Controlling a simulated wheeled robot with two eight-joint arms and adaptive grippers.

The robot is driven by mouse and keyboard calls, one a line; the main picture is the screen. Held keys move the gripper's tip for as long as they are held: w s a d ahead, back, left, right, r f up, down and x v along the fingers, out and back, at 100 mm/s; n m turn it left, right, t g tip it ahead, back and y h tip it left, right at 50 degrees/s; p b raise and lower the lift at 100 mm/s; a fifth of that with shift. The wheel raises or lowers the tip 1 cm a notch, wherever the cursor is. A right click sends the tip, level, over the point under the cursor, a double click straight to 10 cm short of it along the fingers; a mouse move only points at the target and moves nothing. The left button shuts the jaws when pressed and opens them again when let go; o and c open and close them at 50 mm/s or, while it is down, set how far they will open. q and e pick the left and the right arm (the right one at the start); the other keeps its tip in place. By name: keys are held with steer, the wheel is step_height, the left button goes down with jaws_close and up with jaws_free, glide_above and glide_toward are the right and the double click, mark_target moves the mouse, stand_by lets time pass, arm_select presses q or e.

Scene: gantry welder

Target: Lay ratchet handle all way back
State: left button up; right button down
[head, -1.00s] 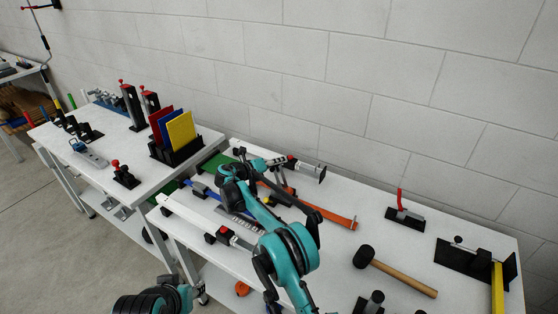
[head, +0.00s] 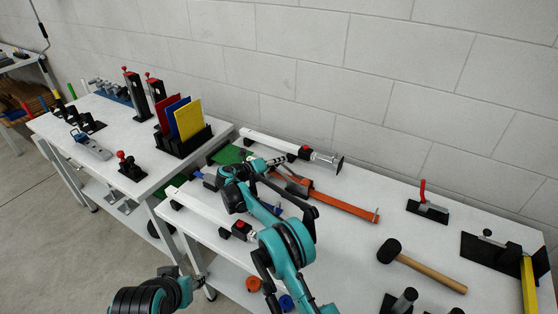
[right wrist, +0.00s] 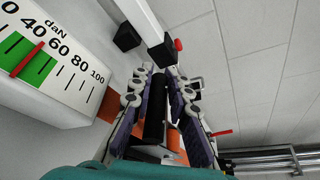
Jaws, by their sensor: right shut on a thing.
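An orange strap (head: 335,201) runs along the white bench, with a grey metal ratchet (head: 297,186) at its left part. My right gripper (head: 272,163) is at the ratchet's left side, its arm partly covering the area. In the right wrist view, the fingers of my right gripper (right wrist: 160,100) lie on both sides of the dark ratchet handle (right wrist: 154,110) and are shut on it. Orange strap shows behind the handle. The handle's exact angle is hard to tell.
A white gauge (right wrist: 50,60) marked daN, with a green band and red needle, stands close left in the wrist view. A white beam (head: 265,142) lies behind the ratchet. A mallet (head: 425,268) and a red-handled clamp (head: 427,207) lie to the right.

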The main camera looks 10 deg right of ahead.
steer(key=shift+f, duration=0.3)
steer(key=shift+w, duration=0.1)
steer(key=c, duration=1.5)
jaws_free()
steer(key=shift+n, duration=0.3)
steer(key=v, duration=1.2)
steer(key=shift+w+a, duration=0.1)
